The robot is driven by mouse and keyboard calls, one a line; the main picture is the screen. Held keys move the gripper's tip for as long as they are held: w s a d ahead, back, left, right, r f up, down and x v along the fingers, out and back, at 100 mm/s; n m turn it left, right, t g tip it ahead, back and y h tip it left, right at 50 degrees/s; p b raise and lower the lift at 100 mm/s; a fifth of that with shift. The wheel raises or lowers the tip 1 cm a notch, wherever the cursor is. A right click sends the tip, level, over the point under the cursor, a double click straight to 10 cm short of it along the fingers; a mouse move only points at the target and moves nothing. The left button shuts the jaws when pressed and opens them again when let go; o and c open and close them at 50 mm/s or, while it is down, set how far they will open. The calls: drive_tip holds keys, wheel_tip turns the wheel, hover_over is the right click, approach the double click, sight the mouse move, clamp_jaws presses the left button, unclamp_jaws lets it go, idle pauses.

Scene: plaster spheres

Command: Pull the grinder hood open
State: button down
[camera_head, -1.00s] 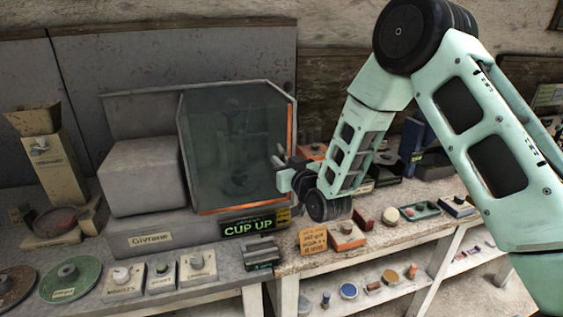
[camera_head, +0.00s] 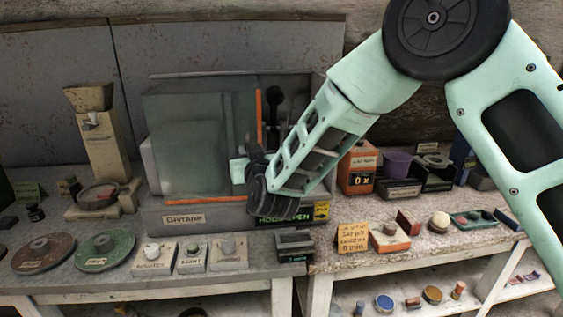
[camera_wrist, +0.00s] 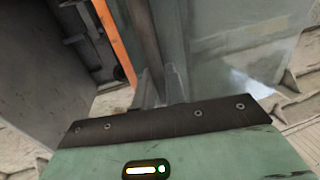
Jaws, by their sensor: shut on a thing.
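The grinder is a grey machine whose see-through hood (camera_head: 200,135), edged in orange, stands at the left, over the grey block. The right part of the housing is uncovered, with a dark upright part (camera_head: 272,105) in it. My gripper (camera_head: 247,168) is at the hood's right edge, shut on the hood's handle; my arm partly hides the opening. In the wrist view the fingers (camera_wrist: 160,92) close around an upright bar, the handle (camera_wrist: 143,40), beside the orange edge (camera_wrist: 113,38). The green display (camera_head: 284,217) appears to read "HOOD OPEN".
Labelled knobs (camera_head: 153,257) and green and brown discs (camera_head: 108,248) line the bench front. A beige dispenser (camera_head: 97,135) stands left. An orange canister (camera_head: 358,170) and a purple cup (camera_head: 397,163) stand right of my forearm.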

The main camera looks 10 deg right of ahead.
sight(221, 148)
drive_tip(key=a, duration=0.6)
drive_tip(key=shift+b, duration=0.4)
drive_tip(key=c, duration=1.5)
unclamp_jaws()
drive_tip(key=shift+c, duration=0.2)
drive_tip(key=s+d+b, duration=0.1)
drive_tip(key=s+b, duration=0.1)
drive_tip(key=s, duration=0.6)
drive_tip(key=s+d+b, duration=0.2)
drive_tip(key=s, duration=0.7)
drive_tip(key=shift+d, duration=0.25)
